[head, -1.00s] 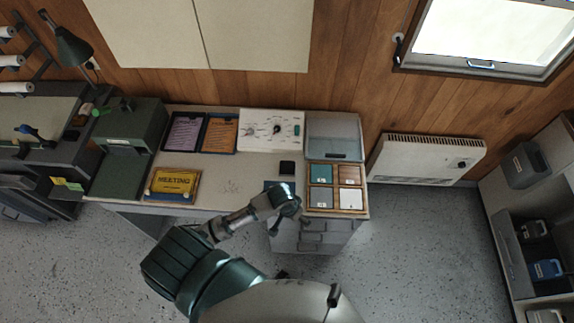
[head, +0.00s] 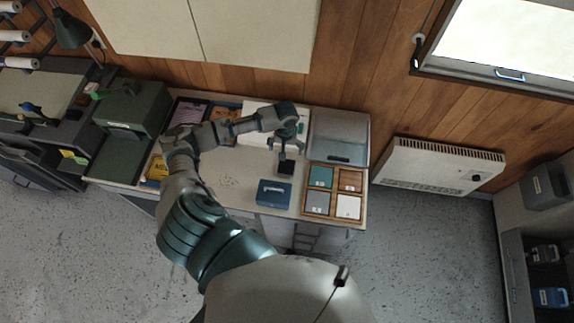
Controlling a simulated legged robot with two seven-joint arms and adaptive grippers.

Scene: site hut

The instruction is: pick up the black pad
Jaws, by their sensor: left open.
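The black pad (head: 286,167) is a small dark square lying on the pale desk top, left of the wooden tray and behind the blue box. My left gripper (head: 290,153) hangs just over the pad's far side with its fingers pointing down. It is open, and nothing shows between its fingers. The fingers overlap the pad's back edge in the picture; I cannot tell whether they touch it. My right gripper is not in view.
The wooden tray (head: 335,215) has compartments with teal, grey and white squares. A blue box (head: 274,192) stands close in front of the pad. A white control panel (head: 253,107) is behind my arm. A grey clear-lidded bin (head: 340,135) stands at the back right.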

